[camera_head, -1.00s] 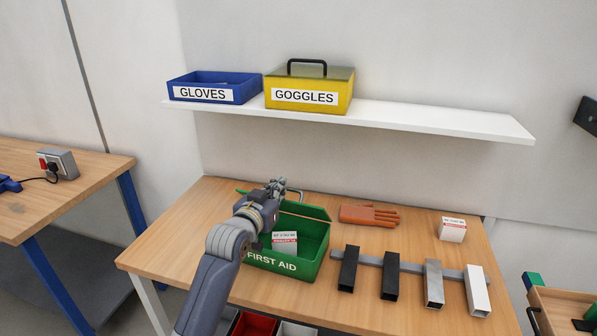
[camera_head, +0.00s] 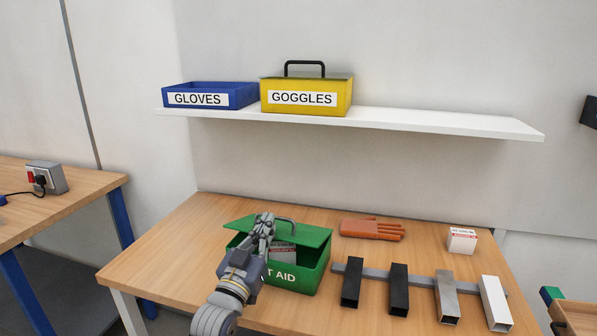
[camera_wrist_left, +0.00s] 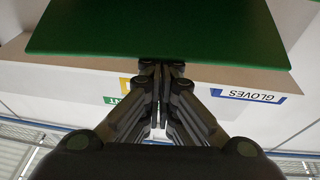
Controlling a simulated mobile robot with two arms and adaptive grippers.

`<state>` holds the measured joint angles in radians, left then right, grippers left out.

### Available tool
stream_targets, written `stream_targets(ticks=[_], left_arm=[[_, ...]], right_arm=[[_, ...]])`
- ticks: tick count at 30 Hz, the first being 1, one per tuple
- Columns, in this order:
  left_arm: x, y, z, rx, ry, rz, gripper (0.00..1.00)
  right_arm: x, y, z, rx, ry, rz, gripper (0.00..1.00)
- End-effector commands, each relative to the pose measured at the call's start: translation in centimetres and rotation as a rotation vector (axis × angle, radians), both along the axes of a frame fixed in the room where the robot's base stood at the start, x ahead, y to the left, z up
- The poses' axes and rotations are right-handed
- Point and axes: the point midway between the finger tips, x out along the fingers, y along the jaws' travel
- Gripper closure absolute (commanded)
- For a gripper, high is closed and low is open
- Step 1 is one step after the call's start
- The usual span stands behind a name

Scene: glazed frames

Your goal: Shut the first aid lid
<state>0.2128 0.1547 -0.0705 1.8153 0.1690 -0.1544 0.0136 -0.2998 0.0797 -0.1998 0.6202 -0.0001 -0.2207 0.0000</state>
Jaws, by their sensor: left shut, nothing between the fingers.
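The green first aid box (camera_head: 302,277) stands on the wooden table, with a white-and-red carton (camera_head: 283,251) inside. Its green lid (camera_head: 306,236) is tilted partly down over the box, with a gap at the front. A grey handle sits on the lid. My left gripper (camera_head: 264,222) is shut and empty at the lid's left part; its arm hides part of the box's front label. In the left wrist view the shut fingertips (camera_wrist_left: 162,65) are at the edge of the green lid (camera_wrist_left: 160,30). Whether they touch it I cannot tell. My right gripper is not in view.
A white shelf (camera_head: 430,124) above holds the blue gloves bin (camera_head: 211,96) and yellow goggles box (camera_head: 305,98).

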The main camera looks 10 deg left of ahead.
Motion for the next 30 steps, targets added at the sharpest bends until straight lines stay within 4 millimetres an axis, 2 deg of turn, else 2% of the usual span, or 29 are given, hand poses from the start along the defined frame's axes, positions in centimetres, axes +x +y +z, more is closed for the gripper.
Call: stream_targets(ticks=[12,30], left_arm=[[-0.8,0.1,-1.7,0.001,0.001,0.001,1.0],[-1.2,0.2,-2.6,0.0,0.001,0.0,1.0]], right_arm=[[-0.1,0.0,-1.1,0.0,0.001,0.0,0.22],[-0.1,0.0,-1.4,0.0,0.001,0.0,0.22]])
